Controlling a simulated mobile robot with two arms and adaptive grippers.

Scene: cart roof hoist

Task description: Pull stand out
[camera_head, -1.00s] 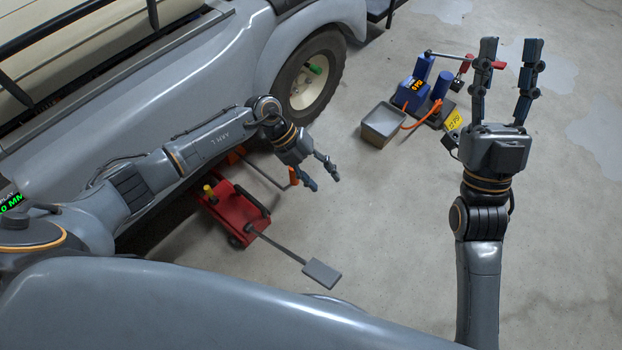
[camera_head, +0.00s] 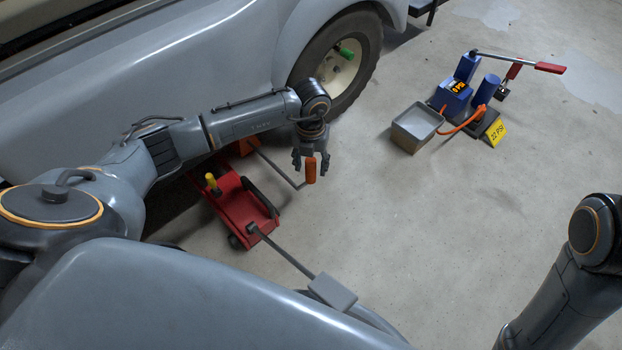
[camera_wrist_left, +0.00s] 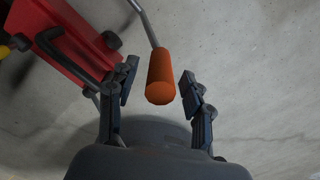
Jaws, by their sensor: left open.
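The orange stand (camera_head: 243,147) sits on the floor at the cart's side, beyond the red jack, and is partly hidden by my left arm. A thin grey rod runs from it to an orange grip (camera_head: 310,172). My left gripper (camera_head: 309,163) points down at this grip and is open. In the left wrist view the orange grip (camera_wrist_left: 160,80) lies between the two open fingers (camera_wrist_left: 160,90), with a gap visible on the right side. Only part of my right arm shows at the right edge; its gripper is out of view.
A red jack (camera_head: 235,205) with a yellow knob and a grey pedal (camera_head: 333,291) stands close by. The cart's wheel (camera_head: 340,70) is behind my left wrist. A blue pump (camera_head: 458,95) and a grey tray (camera_head: 416,128) stand at right. The floor between is clear.

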